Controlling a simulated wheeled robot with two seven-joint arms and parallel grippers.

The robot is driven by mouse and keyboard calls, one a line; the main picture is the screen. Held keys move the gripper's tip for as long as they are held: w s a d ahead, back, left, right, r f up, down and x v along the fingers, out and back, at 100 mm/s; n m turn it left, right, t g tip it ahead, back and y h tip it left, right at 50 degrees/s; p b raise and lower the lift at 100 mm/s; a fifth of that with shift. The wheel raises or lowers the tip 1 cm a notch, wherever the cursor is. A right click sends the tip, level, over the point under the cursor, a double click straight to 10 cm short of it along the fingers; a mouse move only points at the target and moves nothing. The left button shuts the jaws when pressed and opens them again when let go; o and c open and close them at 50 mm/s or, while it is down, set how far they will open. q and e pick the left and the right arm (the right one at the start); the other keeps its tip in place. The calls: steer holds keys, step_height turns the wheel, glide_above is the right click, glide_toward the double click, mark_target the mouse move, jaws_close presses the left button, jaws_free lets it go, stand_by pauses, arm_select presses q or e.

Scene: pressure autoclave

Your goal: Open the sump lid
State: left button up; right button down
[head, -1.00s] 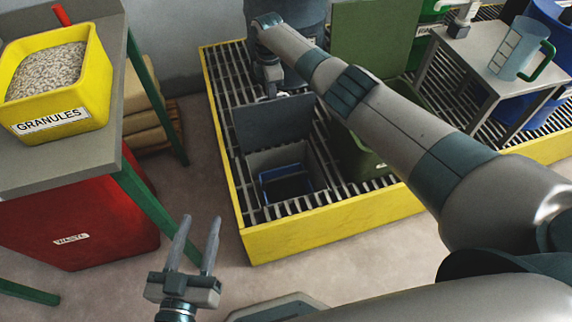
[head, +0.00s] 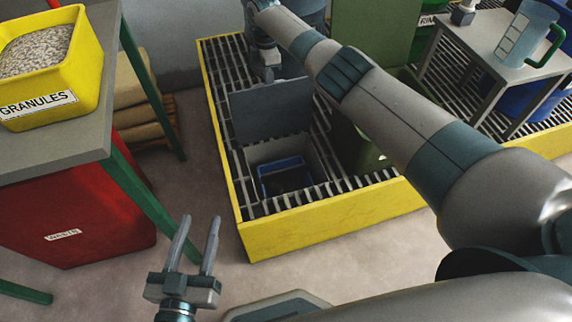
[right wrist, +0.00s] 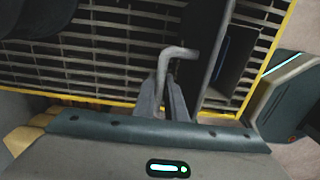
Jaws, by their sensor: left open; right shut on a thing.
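The sump lid (head: 271,110) is a flat dark grey plate. In the head view it stands raised at the far edge of the square sump opening (head: 312,158), showing its broad face. A blue-rimmed bin (head: 283,164) sits inside the opening. My right gripper (right wrist: 168,85) is shut on the bent grey lid handle (right wrist: 178,53) in the right wrist view. There the lid (right wrist: 214,50) shows nearly edge-on. In the head view my right wrist is behind the lid and its fingers are hidden. My left gripper (head: 197,235) is open and empty, in front of the platform.
A yellow-edged platform (head: 330,222) with slatted grating surrounds the sump. A green container (head: 362,140) stands right of the opening, below my right arm. At left are a bench with a yellow granules bin (head: 50,65) and a red waste bin (head: 80,220). A small table (head: 480,50) stands right.

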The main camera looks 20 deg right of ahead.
arm_select(q)
step_height(320, 180, down, 11)
steer(key=b, duration=1)
arm_select(e)
steer(key=w, duration=0.1)
steer(key=w+f, duration=0.1)
steer(key=shift+w, duration=0.3)
steer(key=c, duration=1.9)
jaws_free()
arm_select(q)
steer(key=shift+r, duration=0.1)
arm_select(e)
steer(key=shift+r, duration=0.1)
arm_select(q)
step_height(320, 180, up, 10)
steer(key=p, duration=0.9)
steer(key=shift+f, duration=0.2)
arm_select(e)
step_height(320, 180, up, 10)
steer(key=shift+f, duration=0.1)
